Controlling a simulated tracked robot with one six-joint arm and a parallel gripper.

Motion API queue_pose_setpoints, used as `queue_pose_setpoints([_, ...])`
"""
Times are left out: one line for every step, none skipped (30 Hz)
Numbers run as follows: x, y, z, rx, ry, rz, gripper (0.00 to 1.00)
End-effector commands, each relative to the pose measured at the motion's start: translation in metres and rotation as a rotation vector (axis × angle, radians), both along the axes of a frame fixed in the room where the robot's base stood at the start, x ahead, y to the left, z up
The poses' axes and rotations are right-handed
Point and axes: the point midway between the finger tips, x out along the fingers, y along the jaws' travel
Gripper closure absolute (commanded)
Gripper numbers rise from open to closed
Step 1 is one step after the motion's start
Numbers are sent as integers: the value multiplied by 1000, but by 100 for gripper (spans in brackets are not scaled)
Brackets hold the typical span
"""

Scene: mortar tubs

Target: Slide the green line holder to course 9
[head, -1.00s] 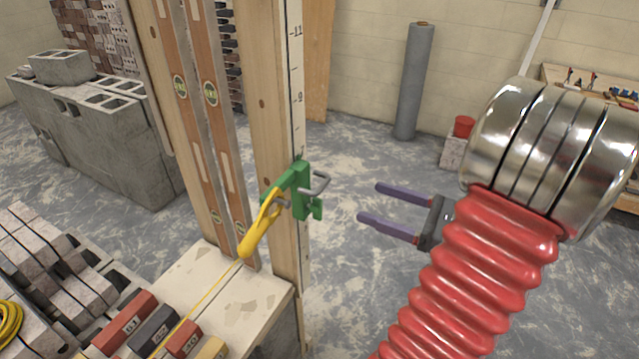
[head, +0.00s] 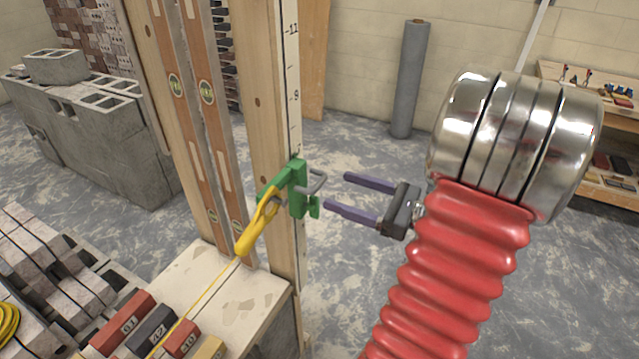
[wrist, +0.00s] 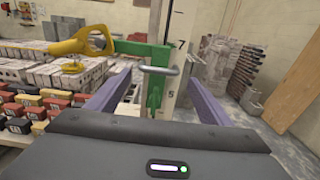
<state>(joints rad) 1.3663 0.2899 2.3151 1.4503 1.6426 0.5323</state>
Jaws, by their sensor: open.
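The green line holder (head: 298,190) sits on the wooden post (head: 262,110), below the 9 mark on the post's white scale (head: 293,75). A metal loop handle (head: 318,181) sticks out from it toward my gripper, and a yellow line piece (head: 256,228) hangs on its left. In the wrist view the holder (wrist: 155,92) is between the 7 and 5 marks, with its handle (wrist: 160,70) across the gap between my fingers. My gripper (head: 336,191) is open and empty, its purple fingertips just right of the handle. I cannot tell whether they reach past it.
Bricks and numbered blocks (head: 130,325) lie at the lower left, by the pale ledge (head: 225,300). Grey concrete blocks (head: 90,130) stand at the back left. A grey roll (head: 410,80) stands by the wall.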

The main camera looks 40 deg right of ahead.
Motion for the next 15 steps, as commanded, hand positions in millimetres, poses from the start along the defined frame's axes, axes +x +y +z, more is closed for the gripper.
queue_pose_setpoints([6,3,0,0,0,2,26])
queue_pose_setpoints([10,4,0,0,0,2,26])
queue_pose_setpoints([14,6,0,0,1,3,26])
queue_pose_setpoints([18,7,0,0,0,2,26])
queue_pose_setpoints([21,8,0,0,0,2,26])
queue_pose_setpoints([25,10,0,0,0,3,26])
queue_pose_setpoints([29,11,0,0,0,3,26])
queue_pose_setpoints([32,12,0,0,1,2,26])
queue_pose_setpoints([37,14,0,0,1,2,26])
queue_pose_setpoints([40,15,0,0,1,3,26])
queue_pose_setpoints([43,16,0,0,0,3,26])
queue_pose_setpoints([47,18,0,0,0,2,26])
queue_pose_setpoints([50,18,0,0,0,2,26])
queue_pose_setpoints([53,19,0,0,1,2,26])
queue_pose_setpoints([56,20,0,0,1,2,26])
